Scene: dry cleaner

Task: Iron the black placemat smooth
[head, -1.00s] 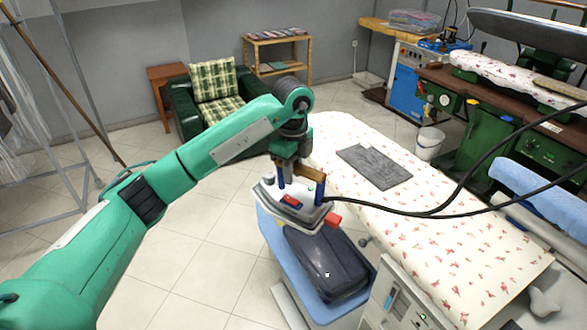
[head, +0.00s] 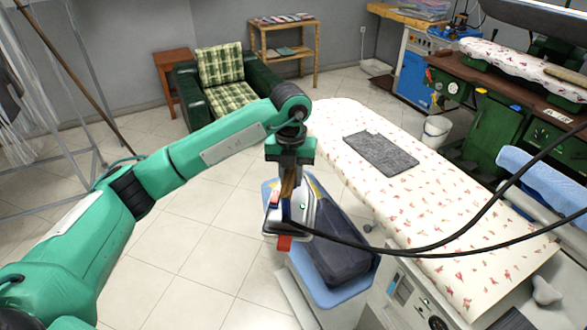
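The black placemat (head: 381,153), dark grey in this light, lies on the far half of the floral ironing board (head: 440,215). Its surface looks wrinkled. My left gripper (head: 287,188) points down and is shut on the iron's handle. The iron (head: 290,222) hangs in the air left of the board, over the blue side tray (head: 350,292), with its black hose running right across the board. The iron is well apart from the placemat. The fingertips are partly hidden by the iron. My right gripper is not in view.
A dark folded garment (head: 335,250) lies in the blue tray. The black hose (head: 430,250) crosses the board's near part. A white bucket (head: 434,132) stands behind the board. A green armchair (head: 226,85) is at the back. The floor at left is open.

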